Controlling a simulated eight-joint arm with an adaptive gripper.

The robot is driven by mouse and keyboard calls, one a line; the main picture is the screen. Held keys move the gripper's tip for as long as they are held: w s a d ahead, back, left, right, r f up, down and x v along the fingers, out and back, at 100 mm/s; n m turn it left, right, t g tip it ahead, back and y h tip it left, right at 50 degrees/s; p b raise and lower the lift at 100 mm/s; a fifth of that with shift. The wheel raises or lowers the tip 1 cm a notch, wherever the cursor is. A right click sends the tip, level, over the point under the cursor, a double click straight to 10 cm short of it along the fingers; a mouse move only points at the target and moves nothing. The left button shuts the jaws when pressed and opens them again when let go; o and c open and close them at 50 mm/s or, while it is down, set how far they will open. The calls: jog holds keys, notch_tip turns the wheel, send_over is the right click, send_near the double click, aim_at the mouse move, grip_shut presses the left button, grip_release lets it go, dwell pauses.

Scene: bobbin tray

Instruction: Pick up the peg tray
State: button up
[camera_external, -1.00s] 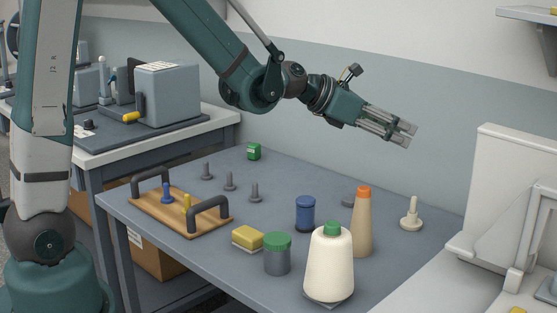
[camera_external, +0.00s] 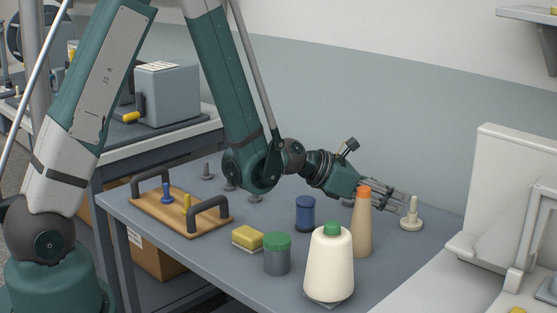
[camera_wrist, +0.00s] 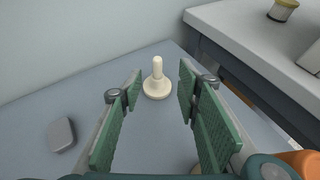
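The peg tray (camera_external: 160,212) is a wooden board with two dark arched handles, at the left of the table in the external view. My gripper (camera_external: 400,200) is low over the right side of the table, far from the tray. In the wrist view my gripper (camera_wrist: 160,84) is open and empty, its green-padded fingers apart. A cream peg with a round base (camera_wrist: 157,84) shows between and beyond the fingertips. The tray is outside the wrist view.
An orange-capped cone (camera_external: 361,228) stands close to my gripper. A white spool (camera_external: 329,265), blue spool (camera_external: 305,214), green-lidded jar (camera_external: 277,255) and yellow sponge (camera_external: 247,238) stand between it and the tray. A grey block (camera_wrist: 61,135) lies at left in the wrist view.

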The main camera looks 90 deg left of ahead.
aim_at(414, 213)
jog(key=shift+f, duration=0.15)
jog(key=shift+x, duration=1.2)
jog(key=shift+w, duration=0.1)
jog(key=shift+a+b+x, duration=0.15)
jog(key=shift+b+x, duration=0.3)
jog(key=shift+x, duration=0.85)
jog(key=shift+a+b+x, duration=0.1)
jog(key=shift+b+x, duration=0.3)
jog(key=shift+x, duration=0.9)
grip_shut()
